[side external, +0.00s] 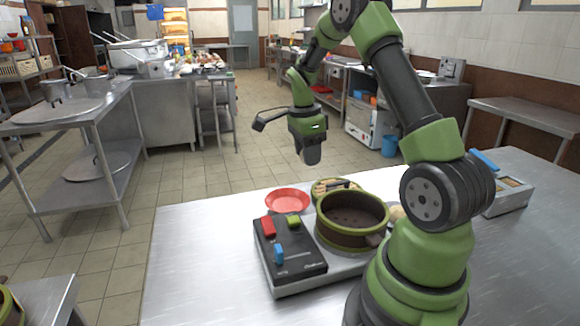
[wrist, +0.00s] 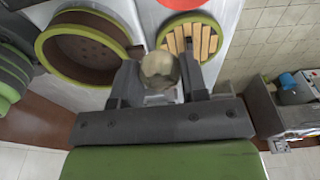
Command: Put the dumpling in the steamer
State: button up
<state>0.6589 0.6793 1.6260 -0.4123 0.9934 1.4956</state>
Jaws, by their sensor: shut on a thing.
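The dumpling (wrist: 159,69) is a pale, rounded lump between the two fingers of my gripper (wrist: 158,78) in the wrist view. The gripper is shut on it. In the side external view my gripper (side external: 310,158) hangs pointing down, well above the table, over the area behind the steamer; the dumpling cannot be made out there. The steamer (side external: 348,236) is a round brown pot with a green rim, open at the top, with a holed floor. It also shows at the upper left of the wrist view (wrist: 83,49) and looks empty. The dumpling is apart from it.
A green-rimmed round piece with wooden slats (wrist: 190,40) lies behind the steamer. A red plate (side external: 287,200) sits left of it. A dark control panel with coloured blocks (side external: 290,258) stands beside the steamer. A beige thing (side external: 397,213) is partly hidden by my arm. The table's left side is clear.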

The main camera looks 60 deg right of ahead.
jog(key=s+a+r+m, duration=0.3)
jog(key=s+m, duration=0.1)
jog(key=s, duration=0.2)
jog(key=s+a+r+m, duration=0.2)
jog(key=s+m, duration=0.2)
jog(key=s, duration=0.2)
send_near(351, 226)
jog(key=shift+m+g+y, duration=0.3)
jog(key=shift+y, duration=0.1)
jog(key=shift+s+d+f, duration=0.1)
jog(key=shift+d+f, duration=0.05)
jog(key=shift+f, duration=1.5)
jog(key=shift+s+d+f, duration=0.1)
jog(key=shift+d+f, duration=0.1)
jog(key=shift+f, duration=1.45)
jog(key=shift+f, duration=0.35)
jog(key=o, duration=1)
jog(key=c, duration=0.3)
jog(key=shift+r, duration=0.1)
